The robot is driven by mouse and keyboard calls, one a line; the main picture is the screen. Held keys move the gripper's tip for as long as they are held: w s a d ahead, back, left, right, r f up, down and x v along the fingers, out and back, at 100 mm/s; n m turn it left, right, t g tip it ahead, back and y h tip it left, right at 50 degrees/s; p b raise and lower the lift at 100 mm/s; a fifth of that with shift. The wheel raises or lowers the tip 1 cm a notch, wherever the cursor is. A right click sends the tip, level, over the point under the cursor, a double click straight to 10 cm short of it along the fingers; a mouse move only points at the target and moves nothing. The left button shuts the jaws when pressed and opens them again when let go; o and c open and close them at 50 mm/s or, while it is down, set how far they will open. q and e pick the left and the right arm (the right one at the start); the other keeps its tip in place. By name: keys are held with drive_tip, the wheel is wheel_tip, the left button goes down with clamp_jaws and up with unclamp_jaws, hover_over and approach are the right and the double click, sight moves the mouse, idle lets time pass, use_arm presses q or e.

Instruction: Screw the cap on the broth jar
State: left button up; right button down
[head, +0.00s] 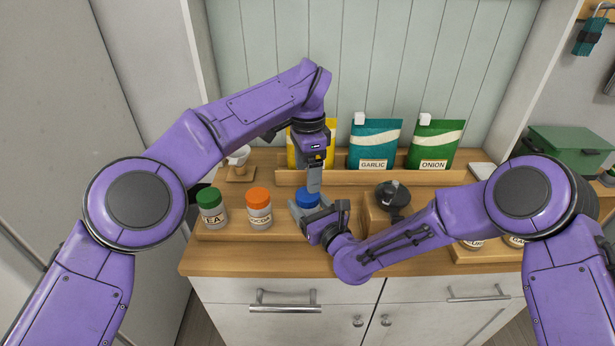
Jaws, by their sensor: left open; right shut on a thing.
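A jar with a blue cap (307,198) stands at the right of a row of jars on the low wooden board; its label is hidden, so I cannot read whether it is the broth jar. The cap sits at the jar's top; how tightly it is seated cannot be told. My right gripper (310,217) comes in from the right and is shut on the jar's body, which it mostly hides. My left gripper (313,186) points down just above the blue cap and is open. Its fingers partly overlap the cap in the picture.
A green-capped jar (212,208) and an orange-capped jar (259,208) stand to the left. Yellow, garlic (375,145) and onion (434,145) pouches stand behind. A dark grinder-like object (392,196) on a wooden block is close at right. The counter's front strip (255,262) is clear.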

use_arm(q)
drive_tip(key=shift+r+n, duration=0.5)
drive_tip(key=shift+r, duration=0.25)
use_arm(e)
drive_tip(key=shift+f, duration=0.15)
use_arm(q)
drive_tip(key=shift+f, duration=0.15)
wheel_tip(320, 180, down, 8)
drive_tip(key=shift+r, duration=0.1)
drive_tip(key=c, duration=1.1)
drive_tip(key=m, duration=0.3)
drive_tip(key=o, duration=1.2)
drive_tip(key=shift+d, duration=0.1)
use_arm(e)
drive_tip(key=shift+d, duration=0.1)
